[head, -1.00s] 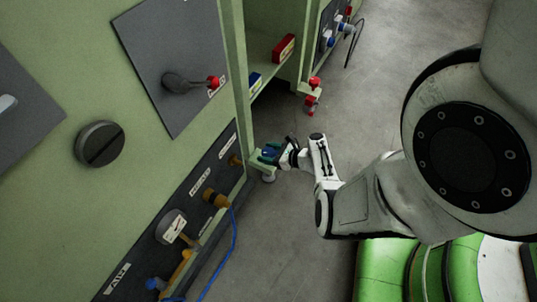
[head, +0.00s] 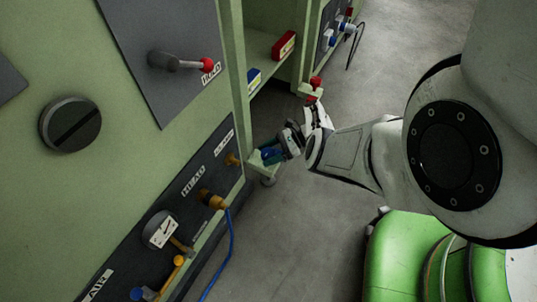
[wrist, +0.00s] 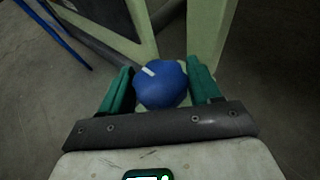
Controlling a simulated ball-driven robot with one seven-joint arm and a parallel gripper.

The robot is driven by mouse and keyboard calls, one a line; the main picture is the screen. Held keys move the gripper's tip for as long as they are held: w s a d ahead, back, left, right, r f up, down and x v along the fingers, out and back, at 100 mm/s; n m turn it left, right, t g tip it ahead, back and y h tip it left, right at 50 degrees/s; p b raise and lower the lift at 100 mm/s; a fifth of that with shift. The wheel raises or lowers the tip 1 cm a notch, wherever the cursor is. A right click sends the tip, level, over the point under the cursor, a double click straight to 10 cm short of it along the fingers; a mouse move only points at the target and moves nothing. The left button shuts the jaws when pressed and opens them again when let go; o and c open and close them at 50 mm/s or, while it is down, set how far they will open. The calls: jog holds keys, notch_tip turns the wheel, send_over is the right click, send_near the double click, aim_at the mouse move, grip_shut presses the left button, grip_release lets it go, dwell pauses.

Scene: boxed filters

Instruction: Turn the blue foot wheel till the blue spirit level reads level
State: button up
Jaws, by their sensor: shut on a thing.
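The blue foot wheel is a lobed blue knob (wrist: 160,88) with a white mark on its upper left, in the middle of the wrist view. My gripper (wrist: 160,82) has its teal fingers on both sides of it and is shut on it. In the head view my gripper (head: 273,153) is at the low foot of the green frame, and it mostly hides the wheel. The blue spirit level (head: 255,79) lies on the green shelf above; its bubble is too small to read.
A red level (head: 284,45) lies farther back on the shelf, and a red foot wheel (head: 315,83) is at the far foot. A panel with a red-tipped lever (head: 184,63) and a gauge (head: 161,230) is at left. A blue hose (head: 217,262) hangs to the floor.

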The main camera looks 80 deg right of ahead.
jog(key=shift+n+y, duration=0.4)
jog(key=shift+y, duration=0.1)
jog(key=o, duration=1)
jog(key=v, duration=1)
jog(key=shift+s+d+r, duration=0.2)
jog(key=shift+s+r, duration=0.05)
jog(key=shift+r, duration=0.05)
